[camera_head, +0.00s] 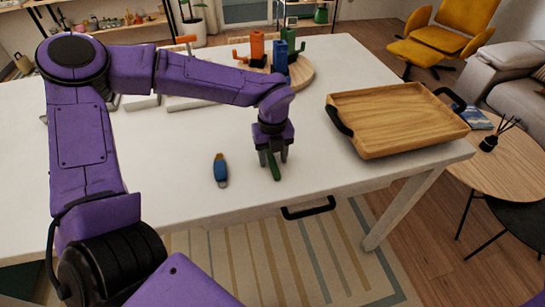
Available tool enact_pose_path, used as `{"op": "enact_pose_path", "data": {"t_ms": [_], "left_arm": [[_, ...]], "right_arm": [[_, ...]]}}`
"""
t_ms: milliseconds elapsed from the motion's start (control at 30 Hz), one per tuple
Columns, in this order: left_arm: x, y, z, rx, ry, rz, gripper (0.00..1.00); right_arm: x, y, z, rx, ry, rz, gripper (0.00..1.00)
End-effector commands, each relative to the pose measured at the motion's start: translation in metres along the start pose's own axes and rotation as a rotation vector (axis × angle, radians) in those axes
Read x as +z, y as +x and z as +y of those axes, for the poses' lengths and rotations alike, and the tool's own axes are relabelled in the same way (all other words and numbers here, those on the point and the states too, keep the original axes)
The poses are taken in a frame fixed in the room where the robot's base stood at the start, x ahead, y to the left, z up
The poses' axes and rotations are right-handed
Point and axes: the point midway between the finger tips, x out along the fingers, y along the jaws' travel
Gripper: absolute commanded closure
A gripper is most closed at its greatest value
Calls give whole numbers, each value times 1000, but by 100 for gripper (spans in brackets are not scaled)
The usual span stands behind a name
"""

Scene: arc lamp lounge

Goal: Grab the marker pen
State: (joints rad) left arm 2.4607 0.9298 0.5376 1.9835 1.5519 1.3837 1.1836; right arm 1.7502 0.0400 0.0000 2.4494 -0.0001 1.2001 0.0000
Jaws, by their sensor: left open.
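A slim green item, seemingly the marker pen (274,170), lies on the white table near its front edge, pointing roughly toward me. My left gripper (273,158) points down over it. Its fingers are open, one on each side of the green item, and its far end is hidden by the gripper. I cannot tell whether the fingers touch it. My right gripper is not in view.
A wooden tray (395,112) with dark handles stands at the right. Behind, a round wooden board (303,80) carries orange, blue and green pieces. The white table (160,180) is clear at front left.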

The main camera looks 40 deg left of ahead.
Motion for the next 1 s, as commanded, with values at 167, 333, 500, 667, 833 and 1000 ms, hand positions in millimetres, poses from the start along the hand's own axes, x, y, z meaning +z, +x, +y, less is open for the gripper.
{"op": "enact_pose_path", "data": {"t_ms": [167, 333, 500, 667, 833, 1000], "left_arm": [[0, 0, 0, -1, 0, 0, 52], [0, 0, 0, 0, 0, 0, 100], [0, 0, 0, 0, 0, 1, 100], [0, -2, 0, 0, -1, 0, 100], [0, -20, 0, -2, -1, -2, 100], [-23, -58, 7, -8, 3, -4, 100]], "right_arm": [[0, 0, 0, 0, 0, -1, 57], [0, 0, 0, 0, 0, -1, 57], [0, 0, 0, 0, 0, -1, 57], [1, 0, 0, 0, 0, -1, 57], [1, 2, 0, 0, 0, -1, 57], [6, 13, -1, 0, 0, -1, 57]]}}
